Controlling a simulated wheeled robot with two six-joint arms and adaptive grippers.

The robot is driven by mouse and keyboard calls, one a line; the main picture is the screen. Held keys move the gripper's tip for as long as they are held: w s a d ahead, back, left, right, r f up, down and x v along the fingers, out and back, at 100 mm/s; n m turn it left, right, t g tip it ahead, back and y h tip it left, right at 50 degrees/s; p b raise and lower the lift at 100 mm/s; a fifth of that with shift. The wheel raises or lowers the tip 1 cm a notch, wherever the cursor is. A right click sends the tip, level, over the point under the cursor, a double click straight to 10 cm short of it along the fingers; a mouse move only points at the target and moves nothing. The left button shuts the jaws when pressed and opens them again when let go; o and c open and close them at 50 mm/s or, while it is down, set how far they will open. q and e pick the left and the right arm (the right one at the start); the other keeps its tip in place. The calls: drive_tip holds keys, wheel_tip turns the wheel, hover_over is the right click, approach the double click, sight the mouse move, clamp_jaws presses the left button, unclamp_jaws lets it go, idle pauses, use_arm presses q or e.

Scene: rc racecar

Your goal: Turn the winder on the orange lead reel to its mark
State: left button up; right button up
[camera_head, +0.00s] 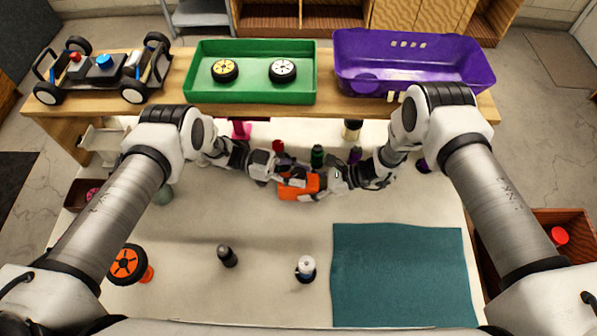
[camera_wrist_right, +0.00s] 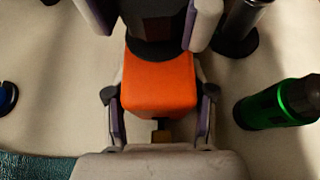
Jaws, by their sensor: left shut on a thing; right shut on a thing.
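The orange lead reel (camera_head: 299,188) is at the middle of the white table, between my two grippers. In the right wrist view its orange body (camera_wrist_right: 160,85) lies between the fingers of my right gripper (camera_wrist_right: 160,115), which is shut on it. A dark round part, seemingly the winder (camera_wrist_right: 155,35), is at the reel's far end. My left gripper (camera_head: 275,175) reaches in from the left, and its fingers stand on both sides of that dark part. The grippers cover much of the reel. I cannot make out the mark or the winder's angle.
A green bottle (camera_wrist_right: 272,106) stands close beside the reel. A dark bottle (camera_head: 227,256), a white-and-dark bottle (camera_head: 306,268), an orange wheel (camera_head: 127,264) and a teal mat (camera_head: 400,275) are nearer. A green tray (camera_head: 250,98), purple bin (camera_head: 410,75) and car chassis (camera_head: 105,68) stand on the shelf behind.

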use_arm(q)
drive_tip(key=o, duration=1.2)
